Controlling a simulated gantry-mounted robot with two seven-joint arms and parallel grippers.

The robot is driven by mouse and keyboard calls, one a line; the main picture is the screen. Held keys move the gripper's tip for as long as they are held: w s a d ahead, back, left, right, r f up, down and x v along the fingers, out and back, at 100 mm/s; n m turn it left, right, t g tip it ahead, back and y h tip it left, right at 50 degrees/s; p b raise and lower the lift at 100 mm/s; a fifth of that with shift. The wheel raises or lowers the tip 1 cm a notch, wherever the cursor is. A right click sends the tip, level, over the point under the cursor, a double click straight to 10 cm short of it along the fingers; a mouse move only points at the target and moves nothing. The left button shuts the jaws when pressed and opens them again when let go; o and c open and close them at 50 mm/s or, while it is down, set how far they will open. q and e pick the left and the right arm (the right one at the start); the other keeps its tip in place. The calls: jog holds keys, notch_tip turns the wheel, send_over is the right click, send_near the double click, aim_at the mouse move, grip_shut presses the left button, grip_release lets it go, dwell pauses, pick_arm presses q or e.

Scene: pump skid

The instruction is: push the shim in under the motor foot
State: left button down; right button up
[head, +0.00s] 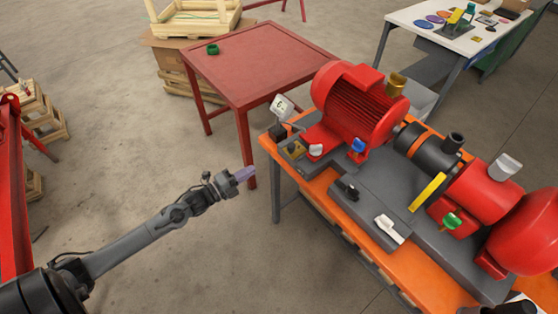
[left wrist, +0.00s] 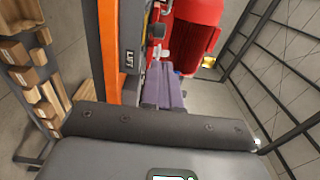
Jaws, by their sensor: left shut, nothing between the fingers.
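The red motor (head: 355,105) sits on the left end of the grey skid base, and it also shows in the left wrist view (left wrist: 192,40). Its red foot (head: 322,141) rests low at the near-left side. A small brass-coloured piece (head: 294,149) lies on the base left of the foot; it may be the shim, but it is too small to be sure. My left gripper (head: 245,173), with purple-grey fingers that also show in the left wrist view (left wrist: 164,80), is shut and empty. It is left of the orange bench, apart from motor and brass piece. My right gripper is not in view.
The orange bench (head: 428,285) carries the skid, with a dial gauge (head: 282,106) at the motor's left end. Open floor surrounds my left arm.

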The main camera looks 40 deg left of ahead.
pick_arm(q)
jog(key=b, duration=0.1)
send_near(288, 149)
jog(key=x, duration=0.5)
jog(key=shift+w, duration=0.2)
jog(key=shift+w+d, duration=0.15)
jog(key=shift+w, duration=0.55)
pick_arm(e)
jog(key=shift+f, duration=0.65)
